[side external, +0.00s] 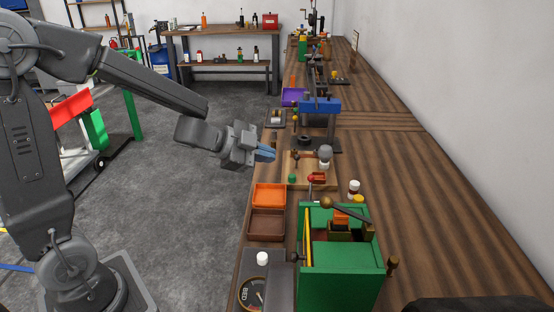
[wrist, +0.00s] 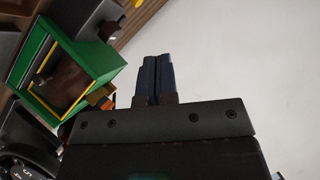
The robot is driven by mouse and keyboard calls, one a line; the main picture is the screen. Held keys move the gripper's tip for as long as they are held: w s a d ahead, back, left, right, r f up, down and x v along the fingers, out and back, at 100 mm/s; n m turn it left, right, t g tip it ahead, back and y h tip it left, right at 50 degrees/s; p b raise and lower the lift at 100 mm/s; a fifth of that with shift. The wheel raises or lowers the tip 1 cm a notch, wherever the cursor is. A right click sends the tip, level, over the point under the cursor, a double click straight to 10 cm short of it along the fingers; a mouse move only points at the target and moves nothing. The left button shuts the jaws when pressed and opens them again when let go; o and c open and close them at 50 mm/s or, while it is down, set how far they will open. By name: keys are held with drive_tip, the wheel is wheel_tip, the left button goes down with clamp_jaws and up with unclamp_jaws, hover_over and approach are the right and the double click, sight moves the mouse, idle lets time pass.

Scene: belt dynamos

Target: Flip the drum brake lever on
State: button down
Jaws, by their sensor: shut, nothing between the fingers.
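My gripper (side external: 270,152) is shut and empty, held in the air at the left edge of the bench, with blue fingers. In the wrist view its fingers (wrist: 157,62) lie side by side with nothing between them. A green box-shaped machine (side external: 340,272) stands at the front of the bench. A dark lever (side external: 348,213) with a brown ball knob lies across its top. I cannot tell for sure that this is the drum brake lever. The green machine also shows in the wrist view (wrist: 42,62), left of the fingers, apart from them. No lever is clear there.
An orange tray (side external: 269,186) and a brown tray (side external: 267,238) sit left of the green machine. A dial box (side external: 252,294) stands in front. A wooden board (side external: 300,174) with small parts and a blue vise-like tool (side external: 320,105) are farther back. The right bench side is mostly clear.

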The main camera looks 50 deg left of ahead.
hover_over(310, 190)
drive_tip(key=s+a, duration=0.1)
drive_tip(key=s, duration=0.1)
wheel_tip(310, 190, down, 7)
drive_tip(key=shift+w+f, duration=0.1)
drive_tip(key=shift+w, duration=0.05)
drive_tip(key=shift+w+a+f, duration=0.15)
drive_tip(key=shift+w+f, duration=0.05)
drive_tip(key=shift+f, duration=0.15)
drive_tip(key=shift+w+a+f, duration=0.4)
drive_tip(key=shift+f, duration=0.1)
drive_tip(key=shift+d, duration=0.1)
